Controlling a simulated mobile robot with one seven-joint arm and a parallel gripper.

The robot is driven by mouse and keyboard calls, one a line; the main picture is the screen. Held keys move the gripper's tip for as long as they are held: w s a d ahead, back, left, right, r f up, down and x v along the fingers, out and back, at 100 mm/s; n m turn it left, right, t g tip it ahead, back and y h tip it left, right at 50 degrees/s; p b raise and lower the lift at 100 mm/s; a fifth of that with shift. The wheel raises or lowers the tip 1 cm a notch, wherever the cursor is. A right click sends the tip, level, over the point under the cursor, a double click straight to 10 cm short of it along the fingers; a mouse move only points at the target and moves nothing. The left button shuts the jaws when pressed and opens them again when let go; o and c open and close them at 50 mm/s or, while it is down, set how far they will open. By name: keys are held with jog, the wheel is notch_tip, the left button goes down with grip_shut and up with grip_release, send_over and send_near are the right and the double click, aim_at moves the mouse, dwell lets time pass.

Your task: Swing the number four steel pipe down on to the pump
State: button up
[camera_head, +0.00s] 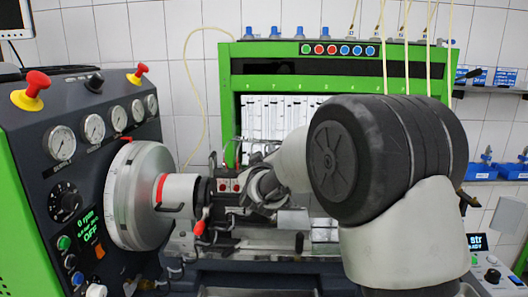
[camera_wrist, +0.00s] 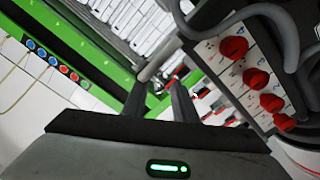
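In the wrist view the two dark fingers of my gripper (camera_wrist: 158,90) stand apart, with a gap between them. A light grey tube (camera_wrist: 160,60) lies just beyond the fingertips, near the left one; I cannot tell if they touch. Dark bent pipes (camera_wrist: 242,20) curve past at the upper right. I can read no number four on any pipe.
A white panel (camera_wrist: 221,48) carries several red knobs (camera_wrist: 257,78) close to the right of my fingers. The green test frame (camera_head: 229,75) stands behind the pump. The drive disc (camera_head: 140,196) and gauge console (camera_head: 45,185) stand left. Thin hoses (camera_head: 384,50) hang above my arm.

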jog(key=shift+a+r, duration=0.15)
jog(key=shift+r, duration=0.05)
